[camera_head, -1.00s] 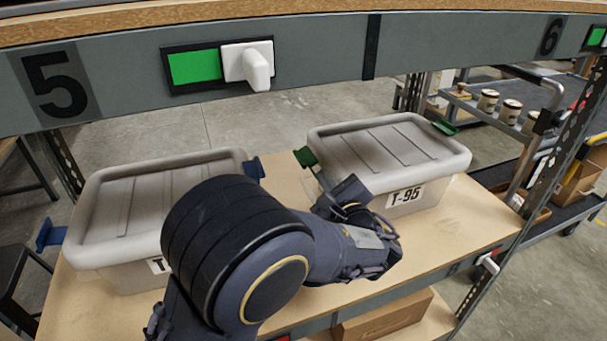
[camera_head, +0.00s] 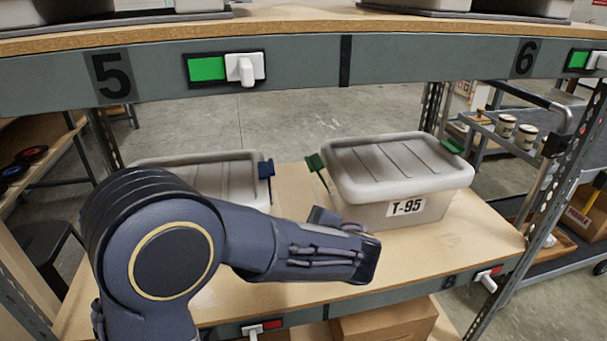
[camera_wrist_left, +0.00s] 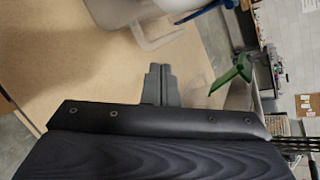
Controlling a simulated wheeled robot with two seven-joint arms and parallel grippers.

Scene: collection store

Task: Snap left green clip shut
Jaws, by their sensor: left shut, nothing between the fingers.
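The grey T-95 bin (camera_head: 402,183) stands lidded on the wooden shelf. Its left green clip (camera_head: 316,162) sticks out from the bin's left side, angled away from the wall, so it looks open. In the left wrist view, this green clip (camera_wrist_left: 232,74) is to the right of my left gripper (camera_wrist_left: 160,70), apart from it. The gripper's fingers are together and empty above the shelf board. In the head view, my left forearm and wrist hide most of the gripper, in front of the bin's lower left. My right gripper is not in view.
A second grey bin (camera_head: 205,172) with a blue clip (camera_head: 265,169) stands to the left, partly behind my arm. The T-95 bin has another green clip (camera_head: 452,146) on its right. The upper shelf beam (camera_head: 420,75) crosses above. Bare board (camera_head: 450,240) lies at the front right.

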